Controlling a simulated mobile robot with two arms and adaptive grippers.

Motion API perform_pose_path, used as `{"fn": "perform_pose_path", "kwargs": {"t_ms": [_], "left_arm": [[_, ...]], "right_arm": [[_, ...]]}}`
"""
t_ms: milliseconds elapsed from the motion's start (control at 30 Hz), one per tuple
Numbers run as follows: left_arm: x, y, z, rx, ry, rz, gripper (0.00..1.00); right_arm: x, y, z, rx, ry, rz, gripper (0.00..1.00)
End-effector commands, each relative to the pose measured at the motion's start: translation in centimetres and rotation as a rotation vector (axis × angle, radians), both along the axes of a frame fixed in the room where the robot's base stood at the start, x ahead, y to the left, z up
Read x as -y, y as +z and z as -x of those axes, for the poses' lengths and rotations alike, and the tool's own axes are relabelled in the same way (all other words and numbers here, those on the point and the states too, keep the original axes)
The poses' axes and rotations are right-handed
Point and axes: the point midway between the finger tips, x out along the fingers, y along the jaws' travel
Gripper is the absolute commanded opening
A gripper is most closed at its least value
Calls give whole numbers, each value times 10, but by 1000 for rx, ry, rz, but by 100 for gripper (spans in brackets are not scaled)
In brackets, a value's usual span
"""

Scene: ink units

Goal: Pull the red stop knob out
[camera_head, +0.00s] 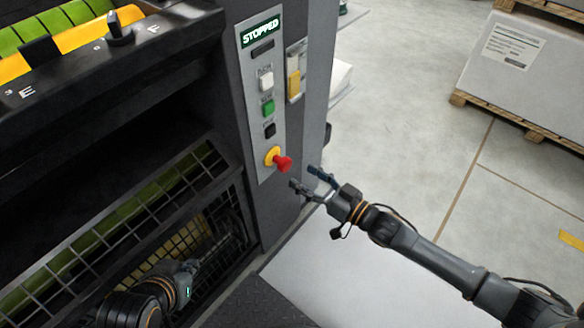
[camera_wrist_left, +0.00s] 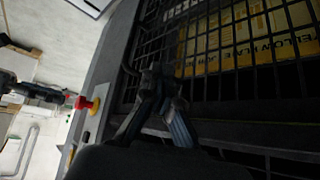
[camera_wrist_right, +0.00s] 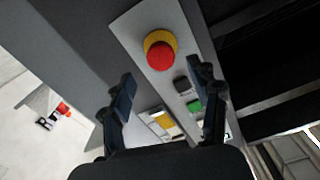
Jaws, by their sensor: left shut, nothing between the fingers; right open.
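The red stop knob (camera_head: 283,163) sticks out from a yellow collar (camera_head: 272,155) low on the grey control panel (camera_head: 265,90). In the right wrist view the knob (camera_wrist_right: 161,56) lies just beyond and between the fingertips. My right gripper (camera_head: 302,178) is open, empty and a little to the right of the knob, apart from it. My left gripper (camera_wrist_left: 158,72) is shut and empty in front of the dark mesh guard; in the left wrist view the knob (camera_wrist_left: 83,103) is off to its left. In the head view the left fingers are dark and hard to make out.
The panel also has a lit STOPPED sign (camera_head: 261,32), a white button (camera_head: 266,81), a green button (camera_head: 268,107) and a black button (camera_head: 270,130). The mesh guard (camera_head: 110,240) fills the lower left. Open floor (camera_head: 420,130) lies to the right.

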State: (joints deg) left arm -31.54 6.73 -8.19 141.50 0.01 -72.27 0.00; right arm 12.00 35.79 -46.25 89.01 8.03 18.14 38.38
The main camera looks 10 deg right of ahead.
Motion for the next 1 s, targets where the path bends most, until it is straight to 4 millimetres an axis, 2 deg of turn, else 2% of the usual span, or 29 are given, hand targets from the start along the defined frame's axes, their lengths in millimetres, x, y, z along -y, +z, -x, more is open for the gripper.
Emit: {"fn": "perform_pose_path", "kwargs": {"t_ms": [133,333,900,1000], "left_arm": [[0,0,0,0,0,0,0],[0,0,0,0,0,0,0],[0,0,0,0,0,0,0],[0,0,0,0,0,0,0]], "right_arm": [[21,-1,21,-2,1,2,61],[35,0,35,0,0,1,61],[36,0,36,0,0,0,61],[31,0,38,-6,-10,4,61]]}}
